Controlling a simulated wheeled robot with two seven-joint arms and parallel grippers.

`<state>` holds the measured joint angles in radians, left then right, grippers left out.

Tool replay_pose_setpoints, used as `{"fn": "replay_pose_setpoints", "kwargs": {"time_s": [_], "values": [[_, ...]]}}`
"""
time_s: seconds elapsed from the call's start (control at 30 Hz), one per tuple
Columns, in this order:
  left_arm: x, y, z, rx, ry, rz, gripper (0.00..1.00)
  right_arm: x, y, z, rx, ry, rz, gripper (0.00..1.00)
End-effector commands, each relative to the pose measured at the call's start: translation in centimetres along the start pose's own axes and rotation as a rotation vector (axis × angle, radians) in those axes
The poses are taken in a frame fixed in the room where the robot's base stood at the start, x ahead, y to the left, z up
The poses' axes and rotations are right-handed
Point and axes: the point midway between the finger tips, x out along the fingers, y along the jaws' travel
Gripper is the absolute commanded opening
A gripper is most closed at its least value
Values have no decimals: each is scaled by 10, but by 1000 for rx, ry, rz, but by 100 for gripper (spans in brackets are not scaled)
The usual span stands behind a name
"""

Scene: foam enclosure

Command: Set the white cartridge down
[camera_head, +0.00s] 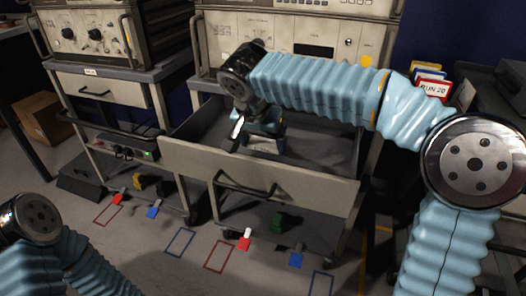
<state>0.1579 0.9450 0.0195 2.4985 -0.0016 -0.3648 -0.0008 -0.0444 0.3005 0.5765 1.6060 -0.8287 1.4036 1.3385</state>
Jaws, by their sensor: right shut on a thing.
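My right gripper (256,140) reaches down into the open drawer (258,178) of the right-hand cart. It is shut, and a small white piece (237,128), which looks like the white cartridge, shows at its left side, tilted. The gripper's body and the drawer front hide much of the hold, and I cannot tell whether the piece touches the drawer floor. My left gripper is out of view; only part of my left arm shows at the lower left.
Red and blue outlines mark the floor, including a red outline (221,256). A left cart (110,92) stands alongside.

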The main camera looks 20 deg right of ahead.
Motion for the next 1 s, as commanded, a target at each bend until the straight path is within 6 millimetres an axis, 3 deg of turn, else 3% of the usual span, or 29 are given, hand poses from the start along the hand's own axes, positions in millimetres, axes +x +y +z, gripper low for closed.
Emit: {"fn": "replay_pose_setpoints", "kwargs": {"time_s": [0.2, 0.57, 0.6, 0.7, 1.0], "values": [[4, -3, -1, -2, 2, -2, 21, 32, 0, 9, -1, -2, 2, 54], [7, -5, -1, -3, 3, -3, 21, 38, 0, 12, 0, -1, 1, 54], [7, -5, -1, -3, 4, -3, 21, 38, 0, 12, 0, -1, 1, 86], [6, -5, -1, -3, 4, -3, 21, 36, 0, 11, 0, -1, 1, 100], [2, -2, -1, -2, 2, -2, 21, 32, 0, 9, 1, -1, 2, 100]]}}
